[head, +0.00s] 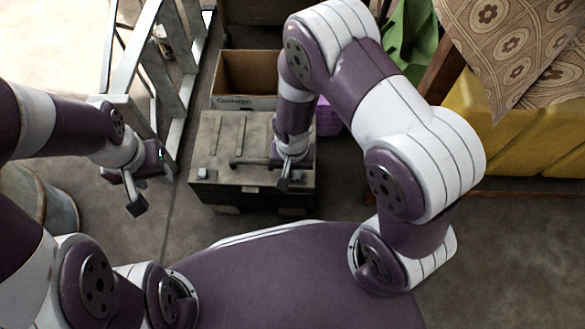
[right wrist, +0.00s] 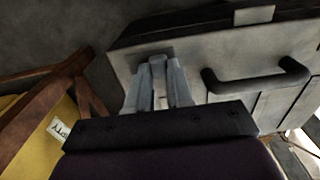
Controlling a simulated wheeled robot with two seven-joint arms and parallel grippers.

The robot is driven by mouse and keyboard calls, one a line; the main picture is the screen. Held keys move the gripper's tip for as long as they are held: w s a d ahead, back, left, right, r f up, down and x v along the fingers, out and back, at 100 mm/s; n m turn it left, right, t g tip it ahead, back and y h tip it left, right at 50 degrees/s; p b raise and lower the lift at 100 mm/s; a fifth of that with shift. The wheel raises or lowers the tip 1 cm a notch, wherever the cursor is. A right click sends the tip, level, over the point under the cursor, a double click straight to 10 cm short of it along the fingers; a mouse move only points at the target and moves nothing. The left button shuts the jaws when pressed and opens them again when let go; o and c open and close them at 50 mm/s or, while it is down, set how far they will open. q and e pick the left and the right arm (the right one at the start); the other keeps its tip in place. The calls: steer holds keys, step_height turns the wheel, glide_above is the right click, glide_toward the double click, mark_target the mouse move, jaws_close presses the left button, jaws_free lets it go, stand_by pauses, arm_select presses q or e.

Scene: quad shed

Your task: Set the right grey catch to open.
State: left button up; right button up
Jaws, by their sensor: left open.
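The grey case (head: 222,140) stands on the floor in front of me, with a bar handle (head: 250,162) on its lid; the handle also shows in the right wrist view (right wrist: 255,76). My right gripper (head: 284,183) is at the right part of the case's front edge, pointing down. In the right wrist view its fingers (right wrist: 157,75) are close together over the lid near the edge. A small pale plate (head: 253,189) is at the middle of the case's front. My left gripper (head: 136,200) is open and empty, left of the case.
An open cardboard box (head: 243,102) stands behind the case. A metal frame (head: 150,70) is at the back left and a bucket (head: 50,200) at the left. Yellow containers (head: 500,140) are at the right. Floor between the case and the bucket is clear.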

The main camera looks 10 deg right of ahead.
steer(key=shift+s+d+r+p, duration=0.25)
steer(key=shift+d+r+p, duration=0.1)
steer(key=shift+d+p, duration=0.5)
jaws_close()
steer(key=shift+s+d+f+p, duration=0.1)
steer(key=shift+d+f+p, duration=0.1)
steer(key=shift+p, duration=0.15)
steer(key=shift+f, duration=0.15)
steer(key=o, duration=0.9)
jaws_free()
steer(key=shift+c, duration=0.2)
step_height(320, 180, up, 13)
steer(key=p, duration=0.7)
steer(key=shift+f, duration=0.15)
